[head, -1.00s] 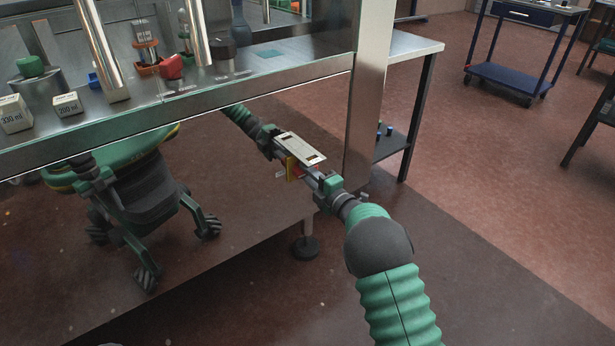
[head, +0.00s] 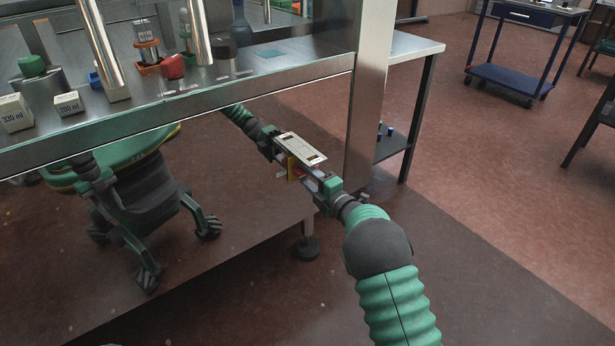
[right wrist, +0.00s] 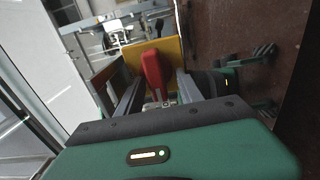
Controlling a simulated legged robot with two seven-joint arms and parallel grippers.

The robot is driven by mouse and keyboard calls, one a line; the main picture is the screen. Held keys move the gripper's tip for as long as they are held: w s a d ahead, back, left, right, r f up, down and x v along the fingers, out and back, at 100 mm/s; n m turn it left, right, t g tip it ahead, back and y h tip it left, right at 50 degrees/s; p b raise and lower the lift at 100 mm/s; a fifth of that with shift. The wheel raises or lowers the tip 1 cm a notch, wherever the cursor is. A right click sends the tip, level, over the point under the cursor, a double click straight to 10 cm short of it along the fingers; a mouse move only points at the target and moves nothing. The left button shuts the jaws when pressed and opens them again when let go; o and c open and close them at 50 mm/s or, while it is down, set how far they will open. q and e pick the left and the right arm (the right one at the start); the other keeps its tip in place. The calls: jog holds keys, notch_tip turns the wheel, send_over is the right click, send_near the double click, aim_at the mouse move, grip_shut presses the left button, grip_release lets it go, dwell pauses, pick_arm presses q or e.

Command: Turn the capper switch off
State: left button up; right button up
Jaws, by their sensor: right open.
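The capper switch is a red handle (right wrist: 152,74) on a yellow plate (right wrist: 172,55). In the head view the yellow plate (head: 291,168) shows on the machine's shiny front, under a pale metal plate (head: 302,148), with the red handle mostly hidden. My right gripper (head: 305,172) is open at the switch. In the right wrist view its two fingers (right wrist: 159,84) stand on either side of the red handle, which looks roughly upright between them. I cannot tell whether either finger touches it. My left gripper is not in view.
The mirror-like machine front (head: 235,195) reflects my body and arm. A steel post (head: 367,90) stands right of the switch, with a side table (head: 415,45) beyond. A red object (head: 173,67) and volume-marked blocks (head: 68,103) sit on the ledge above.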

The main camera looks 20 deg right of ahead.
jog(key=shift+d, duration=0.1)
jog(key=p+v, duration=0.4)
jog(key=v, duration=1.2)
jog(key=shift+s, duration=0.4)
jog(key=shift+d+p, duration=0.1)
jog(key=shift+p, duration=0.2)
